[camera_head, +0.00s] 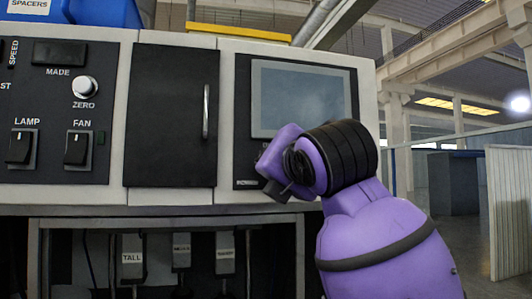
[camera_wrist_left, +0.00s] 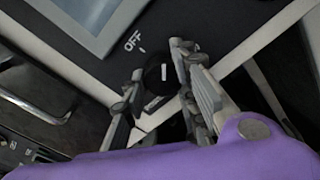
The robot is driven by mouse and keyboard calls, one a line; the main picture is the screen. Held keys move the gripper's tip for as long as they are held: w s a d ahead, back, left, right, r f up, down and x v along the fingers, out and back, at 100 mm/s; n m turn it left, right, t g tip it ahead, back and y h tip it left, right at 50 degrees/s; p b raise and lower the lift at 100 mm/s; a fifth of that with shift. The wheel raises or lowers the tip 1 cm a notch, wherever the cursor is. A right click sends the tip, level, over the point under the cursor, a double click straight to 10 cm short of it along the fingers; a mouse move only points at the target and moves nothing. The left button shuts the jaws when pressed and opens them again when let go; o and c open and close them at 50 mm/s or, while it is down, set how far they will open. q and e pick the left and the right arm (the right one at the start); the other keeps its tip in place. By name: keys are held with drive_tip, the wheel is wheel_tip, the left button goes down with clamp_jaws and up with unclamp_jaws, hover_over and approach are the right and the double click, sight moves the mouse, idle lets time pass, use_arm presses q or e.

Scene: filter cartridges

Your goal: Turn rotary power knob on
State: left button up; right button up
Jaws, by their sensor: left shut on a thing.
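The rotary power knob (camera_wrist_left: 154,76) is a dark round knob on the black panel, close to the printed OFF label (camera_wrist_left: 133,40) in the left wrist view. A short pale mark shows on it. My left gripper (camera_wrist_left: 159,66) has one finger on each side of the knob and is shut on it. In the head view my purple arm (camera_head: 380,235) reaches up to the panel below the screen (camera_head: 300,97), and its wrist hides the knob and most of the fingers. My right gripper is not in view.
Left of the screen is a black cabinet door (camera_head: 170,115) with a vertical handle (camera_head: 206,110). Farther left are a LAMP switch (camera_head: 21,148), a FAN switch (camera_head: 77,149) and a ZERO knob (camera_head: 85,88). Labelled levers hang below.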

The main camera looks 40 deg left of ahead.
use_arm(q)
drive_tip(key=shift+s+d+r+m+p, duration=0.1)
drive_tip(key=shift+r+m+p, duration=0.15)
drive_tip(key=shift+m, duration=1.2)
drive_tip(key=shift+w+r+m+p, duration=0.1)
drive_tip(key=shift+r+m+p, duration=0.15)
drive_tip(key=shift+m, duration=1.15)
drive_tip(key=shift+s+d+r+m+p, duration=0.15)
drive_tip(key=shift+m+p, duration=0.15)
drive_tip(key=shift+m, duration=1.15)
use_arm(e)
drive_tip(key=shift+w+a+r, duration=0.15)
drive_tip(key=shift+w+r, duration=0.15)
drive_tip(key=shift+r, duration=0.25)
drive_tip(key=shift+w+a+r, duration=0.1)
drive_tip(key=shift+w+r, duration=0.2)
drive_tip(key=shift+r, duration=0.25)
use_arm(q)
drive_tip(key=shift+m, duration=0.3)
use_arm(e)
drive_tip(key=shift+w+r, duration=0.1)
use_arm(q)
drive_tip(key=o, duration=0.8)
drive_tip(key=shift+o, duration=1.1)
drive_tip(key=shift+a, duration=0.15)
drive_tip(key=shift+f, duration=0.15)
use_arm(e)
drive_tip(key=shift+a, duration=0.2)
